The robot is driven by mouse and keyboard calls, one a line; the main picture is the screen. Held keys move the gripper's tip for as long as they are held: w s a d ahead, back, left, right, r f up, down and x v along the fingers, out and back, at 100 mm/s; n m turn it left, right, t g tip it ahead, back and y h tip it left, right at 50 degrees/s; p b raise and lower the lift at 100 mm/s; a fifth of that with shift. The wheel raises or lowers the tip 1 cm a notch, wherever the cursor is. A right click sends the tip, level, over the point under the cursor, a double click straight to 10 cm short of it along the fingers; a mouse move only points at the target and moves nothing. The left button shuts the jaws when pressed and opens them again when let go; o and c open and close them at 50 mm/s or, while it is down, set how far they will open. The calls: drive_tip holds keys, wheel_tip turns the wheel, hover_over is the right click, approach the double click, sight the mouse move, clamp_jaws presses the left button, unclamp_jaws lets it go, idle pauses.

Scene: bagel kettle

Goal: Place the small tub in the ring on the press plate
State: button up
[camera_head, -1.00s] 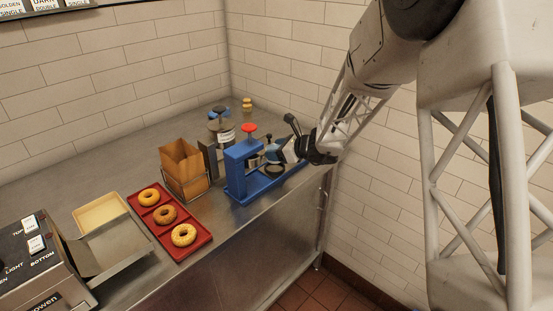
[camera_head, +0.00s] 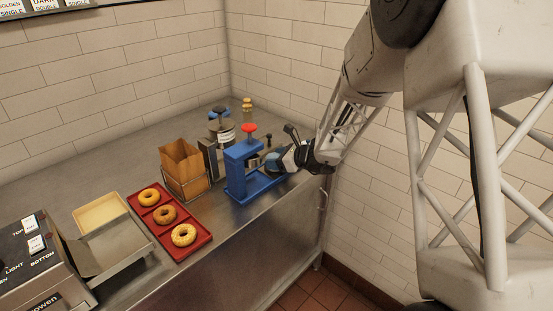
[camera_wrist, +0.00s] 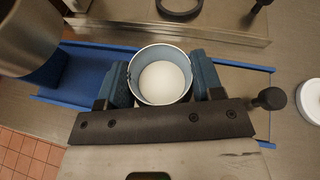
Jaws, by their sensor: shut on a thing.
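My gripper (camera_wrist: 161,80) is shut on the small tub (camera_wrist: 160,52), a round grey-walled cup with a white inside, gripped between two blue finger pads. In the head view my gripper (camera_head: 279,161) is low over the right part of the blue press (camera_head: 236,170), which has a red knob (camera_head: 249,128). The tub is not clearly seen there.
A metal cylinder (camera_wrist: 28,32) stands close at the wrist view's upper left. A black knob (camera_wrist: 268,98) is close to the right finger. A red tray (camera_head: 178,240) with three bagels and a paper bag (camera_head: 184,165) stand left of the press. The counter's front edge is near.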

drive_tip(key=shift+f, duration=0.1)
drive_tip(key=o, duration=1)
drive_tip(key=v, duration=1.2)
drive_tip(key=shift+r, duration=0.25)
drive_tip(key=shift+a, duration=0.1)
